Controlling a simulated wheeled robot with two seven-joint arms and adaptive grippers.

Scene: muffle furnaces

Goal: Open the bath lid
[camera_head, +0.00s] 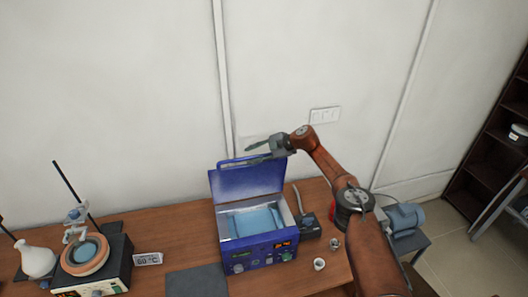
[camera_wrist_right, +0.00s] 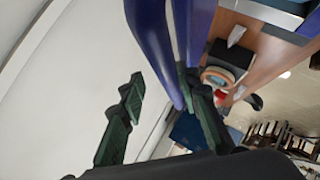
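The blue bath (camera_head: 258,258) stands on the wooden table in the head view, with pale blue water (camera_head: 256,221) showing inside. Its blue lid (camera_head: 247,183) is raised, standing up at the back of the bath. My right gripper (camera_head: 250,154) is at the lid's top edge, fingers pointing left and spread apart. In the right wrist view the gripper (camera_wrist_right: 160,88) is open. The lid (camera_wrist_right: 152,45) comes down beside its right finger and looks close to it; I cannot tell whether they touch. The left finger is clear of the lid. My left gripper is not in view.
A heating device with a round bowl (camera_head: 84,257) and a stand is at the left, beside a white flask (camera_head: 36,260). A dark mat (camera_head: 197,282) lies left of the bath. Small cups (camera_head: 319,264) stand to its right. The wall is close behind.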

